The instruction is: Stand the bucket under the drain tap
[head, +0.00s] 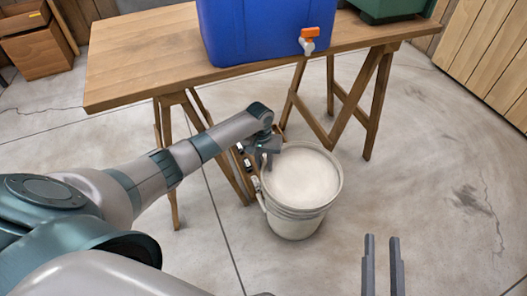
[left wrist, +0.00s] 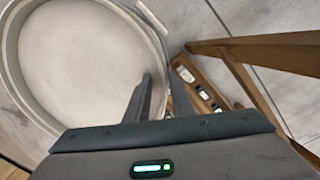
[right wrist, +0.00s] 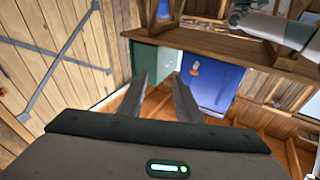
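The white bucket (head: 294,222) is upright in front of the table, with a pale grey inside; whether its base touches the floor is hard to tell. My left gripper (head: 262,160) is at the bucket's rim on its left side. In the left wrist view the fingers straddle the rim of the bucket (left wrist: 75,60), one inside and one outside, closed up on it. The orange-and-white drain tap (head: 309,38) is on the front of a blue tank (head: 262,30) on the table, above and behind the bucket. My right gripper (head: 382,262) is open and empty.
The wooden trestle table (head: 140,60) has splayed legs (head: 372,105) close behind the bucket. A green container (head: 390,8) stands right of the tank. A low wooden tray (left wrist: 205,95) with small items lies by the legs. The floor at right is clear.

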